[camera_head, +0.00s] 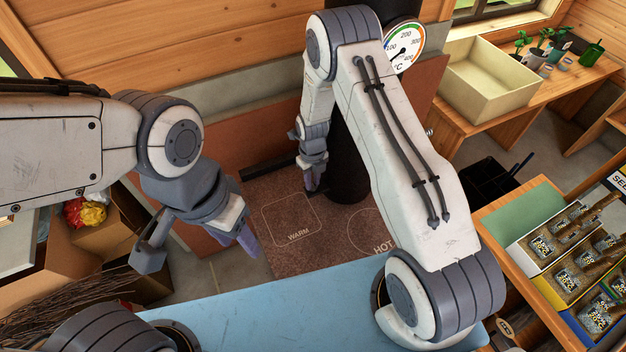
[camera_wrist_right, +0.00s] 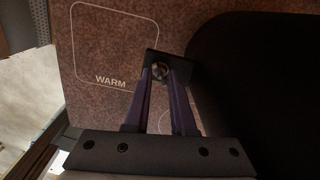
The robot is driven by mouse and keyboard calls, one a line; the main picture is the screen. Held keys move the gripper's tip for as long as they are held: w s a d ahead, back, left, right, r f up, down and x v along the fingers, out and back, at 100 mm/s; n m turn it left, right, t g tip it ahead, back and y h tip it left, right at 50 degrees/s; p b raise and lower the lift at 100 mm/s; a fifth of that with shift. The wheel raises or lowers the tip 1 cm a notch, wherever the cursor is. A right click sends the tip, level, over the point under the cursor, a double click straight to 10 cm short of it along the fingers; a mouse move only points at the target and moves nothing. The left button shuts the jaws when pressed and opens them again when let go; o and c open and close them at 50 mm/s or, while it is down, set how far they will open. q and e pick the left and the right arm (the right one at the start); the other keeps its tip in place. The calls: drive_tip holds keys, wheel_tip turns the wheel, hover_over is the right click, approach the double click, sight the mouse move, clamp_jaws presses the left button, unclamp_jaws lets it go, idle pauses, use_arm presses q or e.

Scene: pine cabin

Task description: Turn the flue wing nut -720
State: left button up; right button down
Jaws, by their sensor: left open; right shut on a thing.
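My right gripper (camera_head: 312,182) reaches down beside the black flue pipe (camera_head: 347,160), above the stove top. In the right wrist view its two purple fingers (camera_wrist_right: 160,78) are shut on the flue wing nut (camera_wrist_right: 159,69), a small dark metal piece at a dark square block (camera_wrist_right: 153,56). The fingertips cover the nut's sides, so its wing angle is not clear. In the head view the nut is too small and hidden to make out. My left gripper (camera_head: 236,236) hangs open and empty to the left, over the front left of the stove top.
The brown stove top (camera_head: 283,255) has WARM and HOT outlines. A round temperature gauge (camera_head: 404,47) is at the pipe's upper right. A blue surface (camera_head: 280,310) lies in front. Crates of jars (camera_head: 570,250) stand right; cardboard boxes (camera_head: 100,235) stand left.

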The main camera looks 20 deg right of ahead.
drive_tip(key=c, duration=0.9)
unclamp_jaws()
drive_tip(key=shift+w, duration=0.1)
